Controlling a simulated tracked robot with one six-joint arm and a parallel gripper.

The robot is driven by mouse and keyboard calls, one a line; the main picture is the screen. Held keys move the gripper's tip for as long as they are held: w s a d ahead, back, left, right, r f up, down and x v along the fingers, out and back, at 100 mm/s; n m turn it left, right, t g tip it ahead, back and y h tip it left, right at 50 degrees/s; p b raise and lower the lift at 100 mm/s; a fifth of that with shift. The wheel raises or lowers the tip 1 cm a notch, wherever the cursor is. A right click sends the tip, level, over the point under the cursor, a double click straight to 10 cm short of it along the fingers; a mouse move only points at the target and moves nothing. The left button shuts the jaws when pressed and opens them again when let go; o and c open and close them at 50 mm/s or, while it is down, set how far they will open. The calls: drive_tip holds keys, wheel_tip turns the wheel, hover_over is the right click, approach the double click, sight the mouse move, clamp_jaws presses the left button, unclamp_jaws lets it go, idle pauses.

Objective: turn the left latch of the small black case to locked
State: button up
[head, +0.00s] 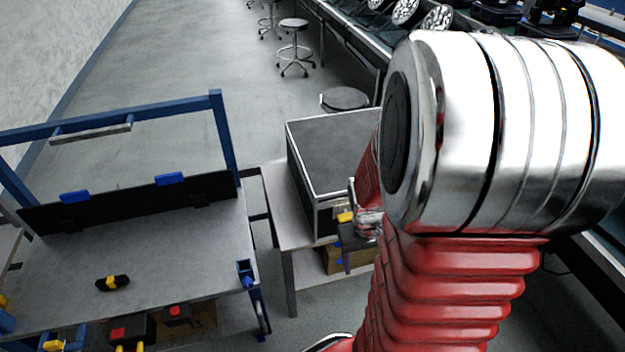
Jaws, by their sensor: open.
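The black case (335,145) with bright metal edges and a dark grey top stands on a small light table (283,222) in the middle of the head view. Its front right part is hidden behind my red and silver arm. My gripper (351,232) is at the case's front right, small and partly covered by my arm. It is open, with nothing seen held in it. A small yellow part (345,217) shows at the gripper; I cannot tell whether it belongs to the gripper or to a latch. I cannot make out the left latch or its position.
A grey workbench (190,245) with a blue frame stands at the left, with a small black and yellow object (113,283) on it. A brown box (340,262) sits on the shelf under the case. Stools (294,27) and a lamp-covered bench lie behind.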

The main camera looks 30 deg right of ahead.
drive_tip(key=s+d+f, duration=0.2)
drive_tip(key=d+f, duration=0.1)
drive_tip(key=f, duration=0.4)
drive_tip(key=s+d+f, duration=0.2)
drive_tip(key=d+f, duration=0.1)
drive_tip(key=f, duration=0.4)
drive_tip(key=n+t+h, duration=0.2)
drive_tip(key=t+h, duration=0.2)
drive_tip(key=t, duration=1.4)
approach(349, 219)
drive_tip(key=v, duration=0.5)
drive_tip(key=shift+w+r, duration=0.15)
drive_tip(key=shift+r, duration=0.15)
drive_tip(key=shift+f+x, duration=0.15)
drive_tip(key=shift+x, duration=3.3)
drive_tip(key=shift+f+x, duration=0.2)
drive_tip(key=shift+x, duration=3.25)
